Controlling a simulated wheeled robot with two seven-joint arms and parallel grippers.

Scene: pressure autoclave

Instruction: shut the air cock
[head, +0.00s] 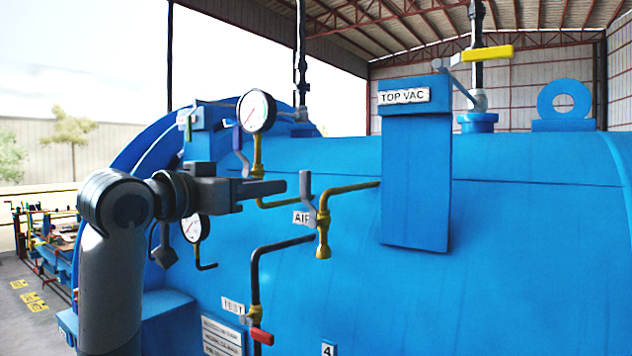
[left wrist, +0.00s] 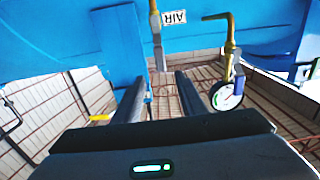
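The air cock has a brass body (head: 323,222) on a thin brass pipe beside the AIR label (head: 302,217). Its grey lever handle (head: 305,186) stands upright above the body. My left gripper (head: 284,187) points right in the head view, its tips just left of the handle. In the left wrist view the picture is upside down; the two fingers of my left gripper (left wrist: 160,80) are apart, with the grey handle (left wrist: 158,50) in line with the gap between them. I cannot tell whether the handle touches a finger. My right gripper is not in view.
A pressure gauge (head: 256,111) on a brass pipe stands behind my left gripper, and a second gauge (head: 196,228) sits below it. A dark pipe with a red handle (head: 262,337) runs below the cock. The TOP VAC box (head: 415,170) stands to the right.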

